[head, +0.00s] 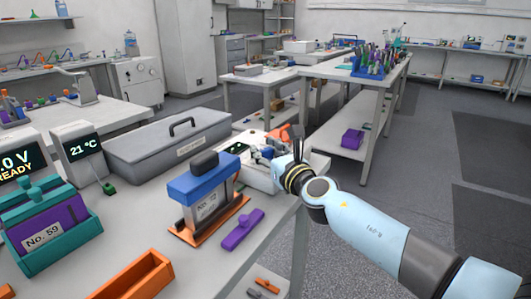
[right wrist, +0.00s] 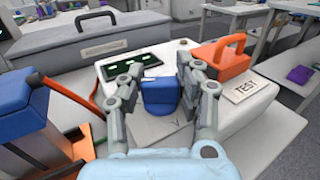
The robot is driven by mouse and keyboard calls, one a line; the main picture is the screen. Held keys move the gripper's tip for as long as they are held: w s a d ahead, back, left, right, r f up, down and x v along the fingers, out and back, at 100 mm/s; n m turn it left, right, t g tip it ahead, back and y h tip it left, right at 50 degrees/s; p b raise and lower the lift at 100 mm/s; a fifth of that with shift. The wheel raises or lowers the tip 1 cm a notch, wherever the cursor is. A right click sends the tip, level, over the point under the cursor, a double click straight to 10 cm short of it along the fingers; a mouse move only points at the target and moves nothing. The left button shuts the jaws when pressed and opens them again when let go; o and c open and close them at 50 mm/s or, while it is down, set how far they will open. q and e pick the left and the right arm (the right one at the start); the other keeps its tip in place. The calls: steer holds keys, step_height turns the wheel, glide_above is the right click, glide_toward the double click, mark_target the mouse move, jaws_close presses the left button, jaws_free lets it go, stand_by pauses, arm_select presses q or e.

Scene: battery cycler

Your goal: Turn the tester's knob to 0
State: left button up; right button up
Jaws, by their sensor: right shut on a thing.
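The tester is a pale box with a dark green-lit display (right wrist: 133,68) and a TEST label (right wrist: 245,88). In the head view the tester (head: 256,179) stands at the right end of the near bench, partly behind my right gripper. Its blue knob (right wrist: 159,97) shows in the right wrist view between the fingers of my right gripper (right wrist: 160,80), which is shut on it. The knob's marks are not readable. My left gripper is not in view.
A grey lidded case (head: 168,145) lies behind. Floor is open at right.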

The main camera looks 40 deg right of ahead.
steer(key=o, duration=1.2)
steer(key=s, duration=0.4)
steer(key=s+a, duration=0.1)
steer(key=s, duration=0.6)
steer(key=shift+s+a, duration=0.2)
steer(key=shift+s, duration=0.3)
